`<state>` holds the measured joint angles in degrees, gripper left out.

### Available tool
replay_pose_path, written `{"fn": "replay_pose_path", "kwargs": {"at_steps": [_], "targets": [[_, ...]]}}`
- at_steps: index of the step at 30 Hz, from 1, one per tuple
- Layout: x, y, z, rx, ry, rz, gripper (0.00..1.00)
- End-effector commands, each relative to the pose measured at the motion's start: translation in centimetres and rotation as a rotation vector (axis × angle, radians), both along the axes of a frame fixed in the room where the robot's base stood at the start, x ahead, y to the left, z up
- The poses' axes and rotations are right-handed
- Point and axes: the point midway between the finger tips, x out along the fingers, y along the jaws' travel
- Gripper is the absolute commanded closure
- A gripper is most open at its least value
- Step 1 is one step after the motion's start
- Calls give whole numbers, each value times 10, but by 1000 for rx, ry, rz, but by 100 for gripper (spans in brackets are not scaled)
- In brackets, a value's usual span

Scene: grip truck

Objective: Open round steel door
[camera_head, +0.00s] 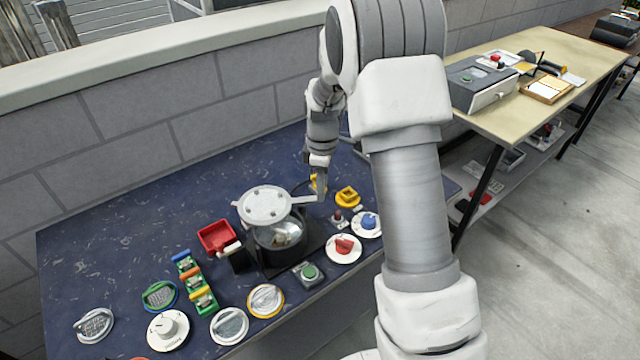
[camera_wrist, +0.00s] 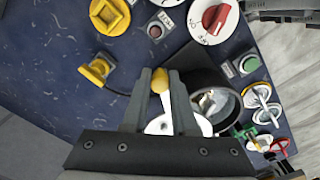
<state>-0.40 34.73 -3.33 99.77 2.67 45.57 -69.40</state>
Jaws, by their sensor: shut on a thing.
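The round steel door (camera_head: 265,206) is a pale disc with several bolts and an arm reaching right toward my gripper (camera_head: 318,185). It stands raised and apart from the dark round drum (camera_head: 281,240), whose inside shows with a pale item in it. In the wrist view, my gripper (camera_wrist: 161,82) has its two grey fingers on either side of a yellow knob (camera_wrist: 160,80) and is shut on it. The door (camera_wrist: 165,126) shows there only as a pale part behind the fingers. The drum's opening (camera_wrist: 213,100) is to the right of the fingers.
A red switch (camera_head: 343,247) and yellow block (camera_head: 347,196) are to the right. A wall runs behind.

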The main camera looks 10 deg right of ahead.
Motion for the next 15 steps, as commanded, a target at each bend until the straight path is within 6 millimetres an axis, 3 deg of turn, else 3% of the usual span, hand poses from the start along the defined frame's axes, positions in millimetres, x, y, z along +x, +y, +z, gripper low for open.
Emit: {"fn": "replay_pose_path", "kwargs": {"at_steps": [15], "targets": [[-23,8,1,0,-2,-484,100]]}}
